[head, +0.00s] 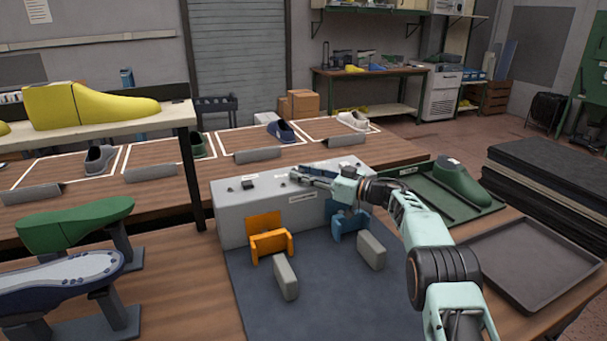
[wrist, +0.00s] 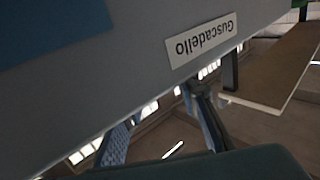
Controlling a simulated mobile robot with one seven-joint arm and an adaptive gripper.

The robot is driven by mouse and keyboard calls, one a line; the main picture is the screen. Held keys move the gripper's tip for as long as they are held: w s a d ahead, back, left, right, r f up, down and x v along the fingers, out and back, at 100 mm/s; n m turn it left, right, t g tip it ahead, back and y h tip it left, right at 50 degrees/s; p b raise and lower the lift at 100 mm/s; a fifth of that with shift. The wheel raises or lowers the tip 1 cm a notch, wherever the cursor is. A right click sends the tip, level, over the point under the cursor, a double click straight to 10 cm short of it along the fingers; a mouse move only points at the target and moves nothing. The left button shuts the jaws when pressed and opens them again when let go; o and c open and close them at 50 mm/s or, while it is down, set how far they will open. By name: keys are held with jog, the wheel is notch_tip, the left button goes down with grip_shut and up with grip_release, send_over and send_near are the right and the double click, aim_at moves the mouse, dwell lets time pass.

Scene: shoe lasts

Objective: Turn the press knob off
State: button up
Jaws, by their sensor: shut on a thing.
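The press is a grey box (head: 235,229) in the middle of the bench in the head view, with small dark controls (head: 248,184) on its top left. Orange (head: 268,240) and blue (head: 343,221) brackets are on its front side. My gripper (head: 301,178) reaches over the press top from the right, its fingers low at the top surface. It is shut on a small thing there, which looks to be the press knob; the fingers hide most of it. In the wrist view a grey face with an upside-down "Guscadello" label (wrist: 200,40) fills the top left.
Two grey blocks (head: 285,277) stand on the dark mat in front of the press. A green shoe last (head: 462,184) lies in a green tray to the right, beside an empty dark tray (head: 540,265). A shelf with a yellow last (head: 85,107) stands left.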

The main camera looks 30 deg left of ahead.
jog(key=o, duration=1.1)
jog(key=shift+o, duration=0.2)
jog(key=d, duration=1.2)
jog(key=shift+s, duration=0.1)
